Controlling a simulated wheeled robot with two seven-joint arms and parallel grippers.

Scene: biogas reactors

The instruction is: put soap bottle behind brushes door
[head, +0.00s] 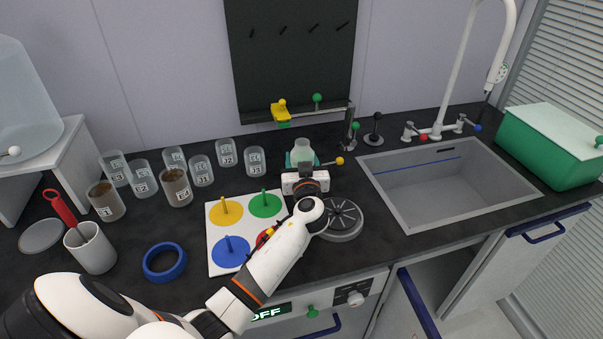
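A pale, translucent greenish bottle (302,152), apparently the soap bottle, stands on the dark counter behind my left gripper in the head view. My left gripper (304,180) is right in front of it and hides its lower part. The fingers are hidden, so I cannot tell whether they are closed on the bottle. Below the sink, a cabinet door with a blue handle (418,303) and another door (490,275) stand open, with a grey interior between them. No label shows which is the brushes door. My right gripper is not in view.
Labelled cups (201,171) stand at the back left. A peg board (218,250), a blue ring (164,262) and a white mug (90,248) are nearer. A round grey disc (340,220) sits beside the gripper. The sink (440,185) and green box (555,145) are right.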

